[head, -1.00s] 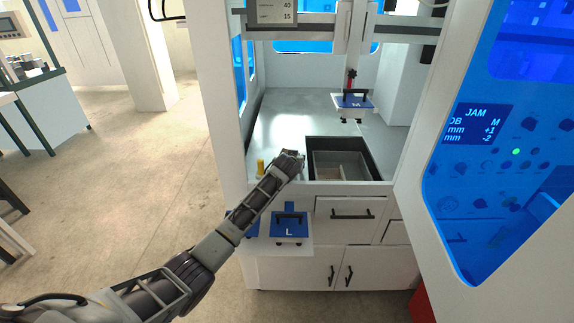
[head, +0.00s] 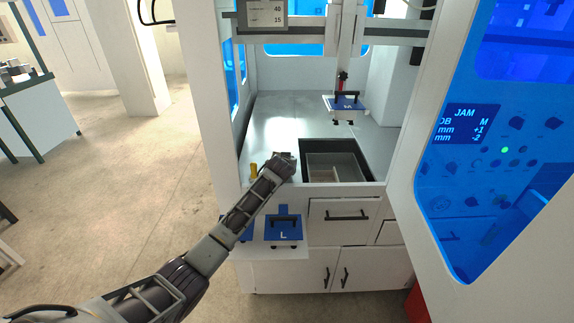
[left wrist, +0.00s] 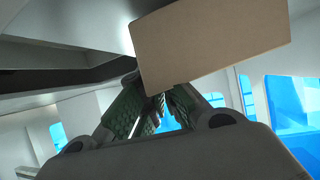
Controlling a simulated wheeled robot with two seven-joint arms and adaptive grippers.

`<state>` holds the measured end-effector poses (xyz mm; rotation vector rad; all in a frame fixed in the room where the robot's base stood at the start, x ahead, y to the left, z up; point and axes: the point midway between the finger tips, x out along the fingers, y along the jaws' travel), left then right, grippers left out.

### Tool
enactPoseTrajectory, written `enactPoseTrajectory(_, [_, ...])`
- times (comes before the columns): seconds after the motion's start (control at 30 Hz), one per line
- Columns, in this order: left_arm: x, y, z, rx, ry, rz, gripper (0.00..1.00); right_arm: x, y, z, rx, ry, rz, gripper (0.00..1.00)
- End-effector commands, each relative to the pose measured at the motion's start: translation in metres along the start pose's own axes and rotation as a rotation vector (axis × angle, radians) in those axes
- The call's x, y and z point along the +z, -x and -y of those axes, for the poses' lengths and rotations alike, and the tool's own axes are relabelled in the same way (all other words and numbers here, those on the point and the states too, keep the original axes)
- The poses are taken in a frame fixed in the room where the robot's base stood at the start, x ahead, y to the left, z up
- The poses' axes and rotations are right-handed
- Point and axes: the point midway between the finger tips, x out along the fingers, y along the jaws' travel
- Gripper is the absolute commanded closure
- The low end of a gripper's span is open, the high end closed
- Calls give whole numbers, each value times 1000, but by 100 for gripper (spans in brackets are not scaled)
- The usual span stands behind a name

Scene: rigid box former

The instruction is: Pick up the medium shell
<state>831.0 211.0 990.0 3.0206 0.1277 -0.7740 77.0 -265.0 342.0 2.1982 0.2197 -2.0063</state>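A plain brown cardboard panel (left wrist: 212,42), possibly part of the medium shell, fills the upper middle of the left wrist view. In the head view a small brown patch (head: 324,174) shows inside the grey-walled recess (head: 347,163); its size marking cannot be read. My left gripper (head: 284,160) is at the left edge of this recess. In the left wrist view its green-padded fingers (left wrist: 152,98) converge towards the panel, which covers their tips. Whether they touch or hold it cannot be told. My right gripper is not in view.
A blue plate marked M (head: 344,104) hangs from a vertical shaft above and behind the recess. A blue plate marked L (head: 283,229) sits on the front shelf. A yellow post (head: 253,171) stands left of my gripper. The grey deck (head: 283,118) behind is clear.

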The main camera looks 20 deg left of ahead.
Motion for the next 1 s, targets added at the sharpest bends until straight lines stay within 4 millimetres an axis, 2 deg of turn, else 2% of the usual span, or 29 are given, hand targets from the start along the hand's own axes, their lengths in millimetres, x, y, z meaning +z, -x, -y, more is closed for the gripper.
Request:
enactPoseTrajectory(0.7, [-78, 42, -1, 1, 0, -4, 100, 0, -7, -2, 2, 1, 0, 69])
enactPoseTrajectory(1.0, [-85, 47, -1, 1, 0, -2, 100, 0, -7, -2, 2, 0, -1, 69])
